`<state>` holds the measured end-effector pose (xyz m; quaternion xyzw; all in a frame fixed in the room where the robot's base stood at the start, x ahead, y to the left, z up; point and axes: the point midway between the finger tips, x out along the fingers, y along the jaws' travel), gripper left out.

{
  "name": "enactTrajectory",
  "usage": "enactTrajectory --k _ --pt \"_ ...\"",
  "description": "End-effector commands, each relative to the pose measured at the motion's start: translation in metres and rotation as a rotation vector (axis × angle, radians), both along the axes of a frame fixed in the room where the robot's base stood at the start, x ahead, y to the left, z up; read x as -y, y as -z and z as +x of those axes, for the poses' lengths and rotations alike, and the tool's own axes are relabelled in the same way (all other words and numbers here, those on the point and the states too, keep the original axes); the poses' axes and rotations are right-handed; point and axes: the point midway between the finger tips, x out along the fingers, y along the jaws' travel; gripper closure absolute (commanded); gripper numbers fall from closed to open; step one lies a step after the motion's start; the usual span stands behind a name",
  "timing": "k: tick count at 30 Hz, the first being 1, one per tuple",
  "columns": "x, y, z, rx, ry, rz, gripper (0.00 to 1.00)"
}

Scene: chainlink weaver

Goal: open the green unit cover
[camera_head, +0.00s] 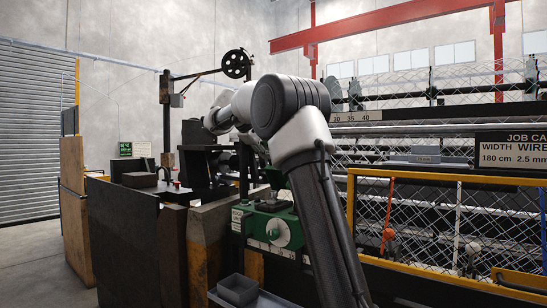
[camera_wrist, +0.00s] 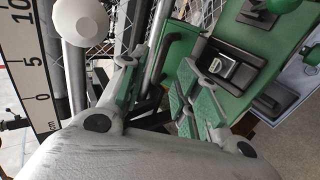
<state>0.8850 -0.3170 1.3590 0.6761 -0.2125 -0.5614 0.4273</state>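The green unit (camera_head: 268,226) stands in the middle of the head view, with a pale round dial and a label on its front; my arm partly hides it. In the wrist view, green panels (camera_wrist: 226,50) fill the upper right, with a dark latch-like fitting with a light plate (camera_wrist: 229,68) on them. I cannot tell which panel is the cover. My gripper (camera_wrist: 165,88) is open, its two green-padded fingers apart with nothing held between them. A dark bar (camera_wrist: 172,52) shows beyond the fingers; contact is not visible. In the head view the fingertips cannot be made out.
A ruler-like scale (camera_wrist: 30,62) and a pale ball-ended rod (camera_wrist: 80,22) are close on the left in the wrist view. In the head view, a yellow-framed mesh guard (camera_head: 445,180) stands to the right, dark panels (camera_head: 135,240) to the left, and a grey bin (camera_head: 238,289) below.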

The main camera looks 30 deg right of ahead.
Motion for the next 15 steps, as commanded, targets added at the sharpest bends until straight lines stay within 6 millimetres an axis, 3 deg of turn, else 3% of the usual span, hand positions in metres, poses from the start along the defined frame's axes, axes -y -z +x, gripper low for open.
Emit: enactTrajectory --k 7,15 --pt "-0.038 -0.029 -0.013 0.002 -0.001 0.001 0.68" --pt "-0.050 -0.038 -0.019 0.001 0.002 0.001 0.68"
